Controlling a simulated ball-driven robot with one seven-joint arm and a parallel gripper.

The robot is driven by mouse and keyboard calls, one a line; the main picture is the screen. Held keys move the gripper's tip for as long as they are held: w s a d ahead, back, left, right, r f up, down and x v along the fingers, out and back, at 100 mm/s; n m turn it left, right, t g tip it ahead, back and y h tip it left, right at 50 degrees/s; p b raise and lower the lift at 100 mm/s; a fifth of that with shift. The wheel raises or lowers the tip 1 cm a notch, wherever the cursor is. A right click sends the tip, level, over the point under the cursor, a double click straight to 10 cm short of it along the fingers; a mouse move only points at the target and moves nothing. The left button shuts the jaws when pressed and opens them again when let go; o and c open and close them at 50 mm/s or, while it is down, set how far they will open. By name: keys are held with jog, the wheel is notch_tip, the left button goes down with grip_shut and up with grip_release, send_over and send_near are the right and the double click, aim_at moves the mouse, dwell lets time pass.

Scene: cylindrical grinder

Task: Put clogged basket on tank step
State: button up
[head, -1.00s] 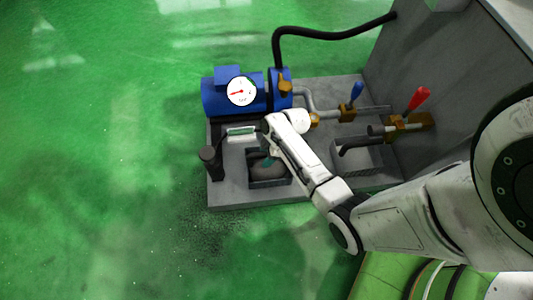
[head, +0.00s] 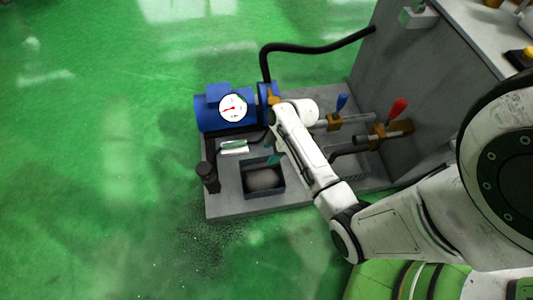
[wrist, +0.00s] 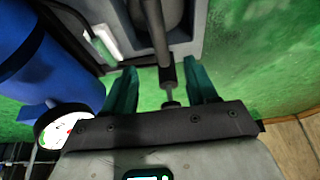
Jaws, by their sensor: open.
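The grey tank (head: 225,203) stands on the green floor, with a square dark opening in its top. A greyish rounded mass (head: 263,178), likely the clogged basket, sits down inside that opening; its rim and handle cannot be made out. My gripper (head: 274,155) is above the upper edge of the opening, partly hidden by my arm. In the wrist view its two teal fingers (wrist: 163,85) are spread apart, with a dark rod (wrist: 160,45) showing between them; contact cannot be seen. The rod's depth is unclear. I cannot single out the tank step.
A blue motor (head: 225,110) with a white gauge (head: 233,108) stands behind the opening. A black post (head: 208,177) is at the tank's left edge. Blue (head: 342,102) and red (head: 398,108) valve levers are at right. The floor at left is clear apart from dark specks.

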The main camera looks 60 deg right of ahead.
jog(key=shift+s+r, duration=0.1)
jog(key=shift+r, duration=0.25)
jog(key=s+a+r+m+g+h, duration=0.2)
jog(key=s+a+r+m, duration=0.6)
jog(key=a+r, duration=0.5)
jog(key=shift+s+a+h, duration=0.3)
jog(key=shift+s+h, duration=0.2)
jog(key=shift+s, duration=0.7)
